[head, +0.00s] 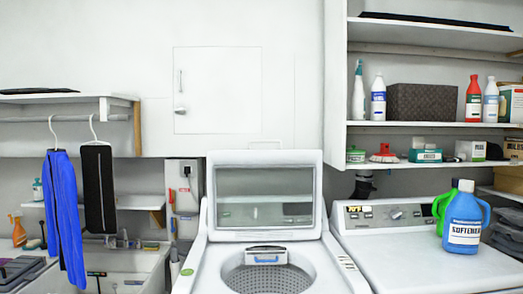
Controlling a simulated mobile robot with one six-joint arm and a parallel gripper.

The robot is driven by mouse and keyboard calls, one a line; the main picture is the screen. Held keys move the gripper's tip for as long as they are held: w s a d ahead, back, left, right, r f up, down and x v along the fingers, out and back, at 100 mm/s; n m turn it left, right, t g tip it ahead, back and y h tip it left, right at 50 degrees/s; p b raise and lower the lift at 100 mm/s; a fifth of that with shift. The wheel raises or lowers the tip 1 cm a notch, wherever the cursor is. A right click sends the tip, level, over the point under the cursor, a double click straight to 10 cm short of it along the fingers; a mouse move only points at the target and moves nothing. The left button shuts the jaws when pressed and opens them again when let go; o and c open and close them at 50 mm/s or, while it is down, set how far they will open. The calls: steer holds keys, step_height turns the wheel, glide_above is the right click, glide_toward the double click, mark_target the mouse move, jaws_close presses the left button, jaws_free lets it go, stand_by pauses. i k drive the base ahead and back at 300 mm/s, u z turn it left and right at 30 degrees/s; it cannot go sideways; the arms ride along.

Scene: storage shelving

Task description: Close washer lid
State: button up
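The washer (202,268) is a white top-loader in the lower middle of the head view. Its lid (215,172), with a white frame and a grey glass panel, stands open and upright at the back. The perforated metal drum (240,280) shows through the opening.
A white dryer (400,262) stands to the right, with a blue softener bottle (464,225) and a green bottle (441,203) on top. Shelves (430,124) hang above it. At left are a sink (130,265) and hanging blue trousers (64,205). Space above the drum looks clear.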

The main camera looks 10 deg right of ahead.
mark_target(216, 159)
steer(key=u, duration=0.15)
steer(key=i, duration=0.85)
steer(key=z, duration=0.3)
